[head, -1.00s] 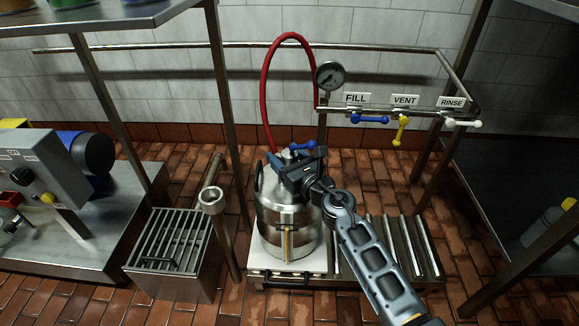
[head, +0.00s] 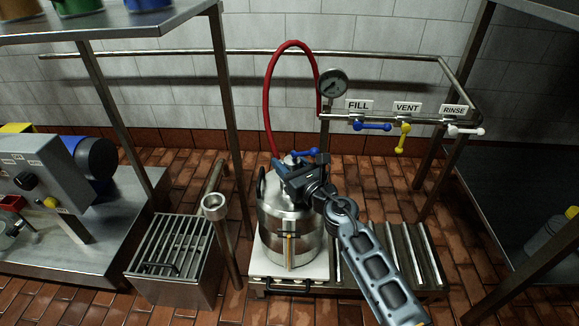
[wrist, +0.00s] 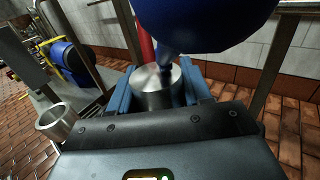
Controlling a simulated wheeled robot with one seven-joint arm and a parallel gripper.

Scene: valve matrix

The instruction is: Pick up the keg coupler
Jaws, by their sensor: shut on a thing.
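The keg coupler is a steel cylinder (wrist: 158,88) with a blue lever (head: 304,153) on top, at the top of the steel keg (head: 291,235). A red hose (head: 268,95) arches up behind it. My gripper (head: 286,165) reaches in from the right at the keg's top. In the wrist view its two blue jaw pads (wrist: 158,92) lie on either side of the steel cylinder, shut on it. The lever looms large and blurred there. The coupler's lower end is hidden, so I cannot tell whether it touches the keg.
A pipe with FILL, VENT and RINSE valves (head: 403,124) and a gauge (head: 333,83) runs behind. A grated box (head: 178,250) and an upright pipe (head: 218,215) stand left of the keg. Shelf posts flank the area. Rollers (head: 405,255) lie right of the keg.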

